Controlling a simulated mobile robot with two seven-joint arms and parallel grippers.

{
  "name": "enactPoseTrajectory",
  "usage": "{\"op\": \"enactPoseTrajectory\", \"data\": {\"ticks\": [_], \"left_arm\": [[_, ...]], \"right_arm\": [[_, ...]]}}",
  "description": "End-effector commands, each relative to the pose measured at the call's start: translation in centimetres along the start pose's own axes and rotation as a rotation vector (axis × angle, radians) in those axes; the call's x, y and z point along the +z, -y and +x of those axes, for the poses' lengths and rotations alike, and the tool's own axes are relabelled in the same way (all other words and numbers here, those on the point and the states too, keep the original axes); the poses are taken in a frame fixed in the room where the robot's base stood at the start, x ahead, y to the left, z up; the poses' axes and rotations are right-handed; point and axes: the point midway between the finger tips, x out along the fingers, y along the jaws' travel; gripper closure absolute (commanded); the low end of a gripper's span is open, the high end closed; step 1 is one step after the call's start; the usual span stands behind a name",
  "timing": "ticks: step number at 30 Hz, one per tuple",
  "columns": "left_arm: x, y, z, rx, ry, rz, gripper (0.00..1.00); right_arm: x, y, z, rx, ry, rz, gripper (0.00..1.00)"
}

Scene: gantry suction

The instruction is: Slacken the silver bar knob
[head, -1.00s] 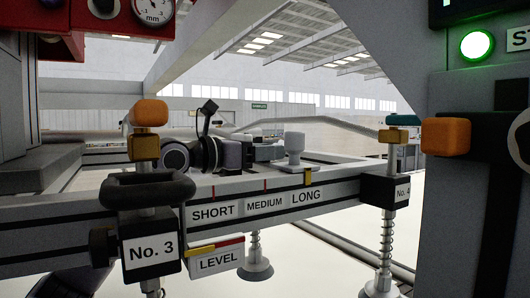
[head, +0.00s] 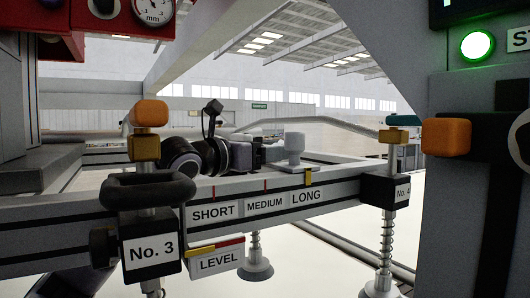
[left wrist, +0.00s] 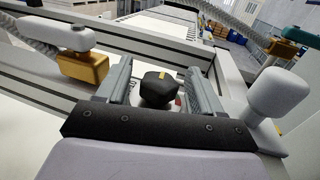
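A silver-grey knob with a broad top (head: 294,148) stands upright on the frame's beam, above and between the MEDIUM and LONG labels. In the left wrist view, a pale grey knob (left wrist: 275,95) stands to the right of my fingers, outside them. My left gripper (head: 274,153) is low behind the front beam, just left of the silver-grey knob. My right gripper is not in view.
The front beam (head: 340,190) carries label plates and the No. 3 (head: 151,250) and No. 4 (head: 402,191) blocks, with suction cups below. A black handwheel (head: 148,188) is at left. A grey panel with a green lamp (head: 477,44) stands at right.

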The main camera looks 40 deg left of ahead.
Motion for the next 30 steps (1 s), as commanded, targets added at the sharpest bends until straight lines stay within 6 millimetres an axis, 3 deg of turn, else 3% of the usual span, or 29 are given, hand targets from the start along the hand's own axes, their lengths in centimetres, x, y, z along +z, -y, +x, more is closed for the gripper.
{"op": "enactPoseTrajectory", "data": {"ticks": [8, 21, 30], "left_arm": [[0.0, -0.1, -0.2, 0.001, 0.002, 0.001, 0.34], [-0.4, -0.1, -5.8, 0.002, 0.001, 0.002, 0.34], [0.0, 0.0, -7.2, 0.0, -0.001, 0.001, 0.34]], "right_arm": [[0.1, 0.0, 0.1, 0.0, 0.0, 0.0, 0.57], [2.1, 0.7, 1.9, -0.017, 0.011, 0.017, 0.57], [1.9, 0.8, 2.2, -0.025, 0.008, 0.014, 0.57]]}}
